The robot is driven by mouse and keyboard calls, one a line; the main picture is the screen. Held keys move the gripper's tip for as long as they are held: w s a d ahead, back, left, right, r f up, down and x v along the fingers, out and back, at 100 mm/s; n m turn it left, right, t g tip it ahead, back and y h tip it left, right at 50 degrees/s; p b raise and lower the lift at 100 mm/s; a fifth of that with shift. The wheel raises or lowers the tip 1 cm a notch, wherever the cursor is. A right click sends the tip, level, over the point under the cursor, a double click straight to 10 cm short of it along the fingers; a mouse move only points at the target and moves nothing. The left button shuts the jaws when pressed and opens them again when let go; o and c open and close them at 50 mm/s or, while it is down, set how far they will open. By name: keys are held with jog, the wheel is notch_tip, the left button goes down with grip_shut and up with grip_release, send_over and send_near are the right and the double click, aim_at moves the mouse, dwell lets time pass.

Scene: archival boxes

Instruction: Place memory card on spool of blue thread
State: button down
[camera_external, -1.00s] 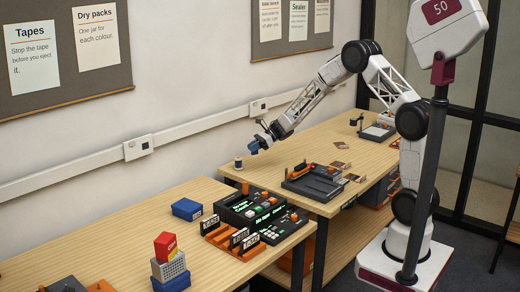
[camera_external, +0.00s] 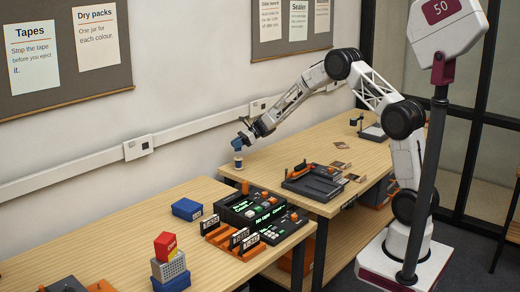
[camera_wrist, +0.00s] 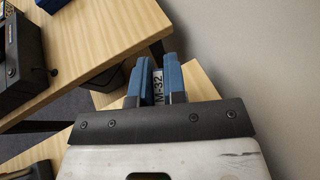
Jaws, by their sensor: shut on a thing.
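In the wrist view my gripper (camera_wrist: 157,75) is shut on a pale memory card (camera_wrist: 158,88) marked "M-32", held upright between the two fingers. The spool is not seen in the wrist view, probably hidden behind the fingers.
A dark tray with an orange-handled tool (camera_external: 315,183) lies to the right on the same table (camera_external: 275,160). Flat cards (camera_external: 341,166) lie beyond it. A black console (camera_external: 253,206) and blue box (camera_external: 187,209) sit on the nearer table. The wall is close behind the spool.

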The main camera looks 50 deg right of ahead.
aim_at(236, 151)
dwell(0.3)
jog(key=shift+f, duration=1.75)
jog(key=shift+f, duration=0.1)
jog(key=c, duration=1.2)
grip_release()
jog(key=shift+o, duration=0.2)
jog(key=v, duration=1.2)
